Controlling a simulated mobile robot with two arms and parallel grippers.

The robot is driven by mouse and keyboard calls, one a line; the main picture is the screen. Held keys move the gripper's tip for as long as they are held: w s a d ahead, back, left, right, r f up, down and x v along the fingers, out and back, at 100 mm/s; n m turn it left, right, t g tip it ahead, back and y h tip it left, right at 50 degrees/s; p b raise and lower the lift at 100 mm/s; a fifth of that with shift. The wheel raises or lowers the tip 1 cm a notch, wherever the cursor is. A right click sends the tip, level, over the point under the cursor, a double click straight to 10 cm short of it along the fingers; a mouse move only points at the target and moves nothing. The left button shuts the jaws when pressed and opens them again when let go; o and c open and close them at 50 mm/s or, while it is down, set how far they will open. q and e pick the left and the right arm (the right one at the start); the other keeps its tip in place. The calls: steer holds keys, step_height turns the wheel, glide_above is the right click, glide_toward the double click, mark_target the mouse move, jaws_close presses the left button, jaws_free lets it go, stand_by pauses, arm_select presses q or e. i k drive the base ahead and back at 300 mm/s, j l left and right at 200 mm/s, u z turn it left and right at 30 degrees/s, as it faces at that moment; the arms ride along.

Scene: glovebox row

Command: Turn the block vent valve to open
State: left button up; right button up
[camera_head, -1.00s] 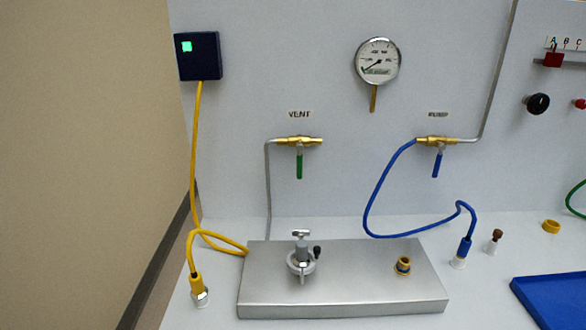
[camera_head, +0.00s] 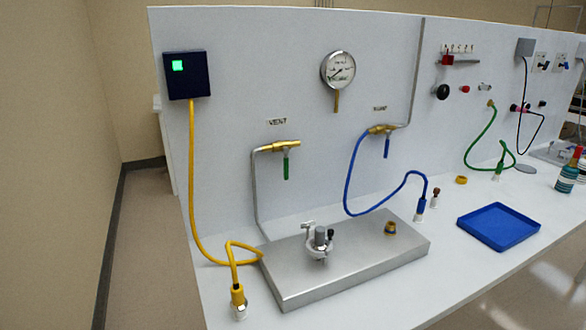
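The valve under the VENT label (camera_head: 277,121) is a brass body (camera_head: 278,147) on the upright panel, with a green lever (camera_head: 286,166) hanging straight down, across the horizontal body. A grey tube (camera_head: 254,190) runs from it down to behind the metal block (camera_head: 345,265). On the block stand a silver clamped fitting (camera_head: 319,240) with a small black knob and an open brass port (camera_head: 390,229). A second brass valve (camera_head: 384,129), under the PUMP label, has a blue lever (camera_head: 387,148) also hanging down. Neither of my grippers is in view.
A round gauge (camera_head: 338,70) and a dark box with a green light (camera_head: 187,75) are on the panel. Yellow (camera_head: 194,180) and blue (camera_head: 350,180) hoses hang before it. A blue tray (camera_head: 498,226) lies right of the block. Floor (camera_head: 150,250) is free at left.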

mark_target(286, 150)
steer(key=i+j+z, duration=0.3)
steer(key=j, duration=0.15)
steer(key=j+z, duration=0.25)
steer(key=j, duration=0.2)
steer(key=i+j+z, duration=0.15)
steer(key=j+z, duration=0.15)
steer(key=j, duration=0.2)
steer(key=j+z, duration=0.3)
steer(key=j, duration=0.2)
steer(key=i, duration=0.05)
